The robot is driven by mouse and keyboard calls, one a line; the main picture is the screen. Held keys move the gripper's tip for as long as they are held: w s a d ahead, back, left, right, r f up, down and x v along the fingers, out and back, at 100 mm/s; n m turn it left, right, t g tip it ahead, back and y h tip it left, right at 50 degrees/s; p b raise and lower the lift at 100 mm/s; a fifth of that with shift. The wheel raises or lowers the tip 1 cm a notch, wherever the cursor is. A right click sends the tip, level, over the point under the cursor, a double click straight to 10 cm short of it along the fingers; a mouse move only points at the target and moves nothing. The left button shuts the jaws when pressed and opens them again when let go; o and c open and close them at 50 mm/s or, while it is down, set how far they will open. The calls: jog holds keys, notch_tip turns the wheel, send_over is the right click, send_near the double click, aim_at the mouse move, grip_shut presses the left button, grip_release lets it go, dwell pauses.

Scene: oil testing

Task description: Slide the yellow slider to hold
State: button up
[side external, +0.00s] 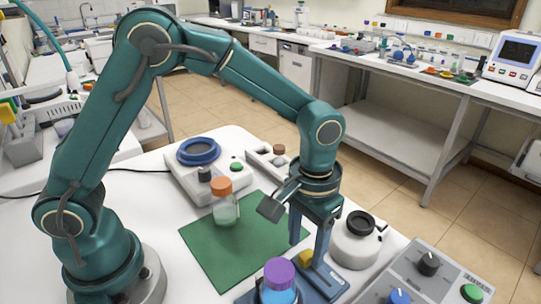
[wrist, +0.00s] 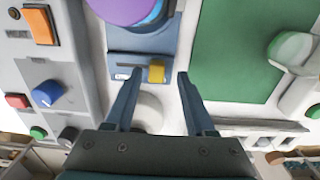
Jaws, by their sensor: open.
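The yellow slider (side external: 306,258) is a small block on the blue device (side external: 333,283), at the front middle of the side view. In the wrist view the yellow slider (wrist: 156,71) sits at the right end of a slot on the blue device (wrist: 140,43), with a small pale mark to its left. My gripper (side external: 308,252) is open. Touching cannot be made out. A hold label cannot be read.
A purple-capped jar with blue liquid (side external: 279,276) stands on the device, close to the slider. A grey control box (side external: 420,275) with knobs is at right. A white round pot (side external: 355,248) stands behind. An orange-capped bottle (side external: 224,207) stands on the green mat (side external: 215,250).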

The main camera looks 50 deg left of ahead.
aim_at(305, 252)
notch_tip(305, 252, up, 4)
jog(key=shift+r, duration=0.1)
dwell(0.4)
jog(key=s+a+r+n+t, duration=0.2)
jog(key=a+r+t, duration=0.1)
jog(key=a+r, duration=0.55)
jog(key=s+a+f+m+t, duration=0.1)
jog(key=s+a+m+t, duration=0.1)
jog(key=s, duration=0.7)
jog(key=shift+s+a+t, duration=0.2)
jog(key=shift+t, duration=0.1)
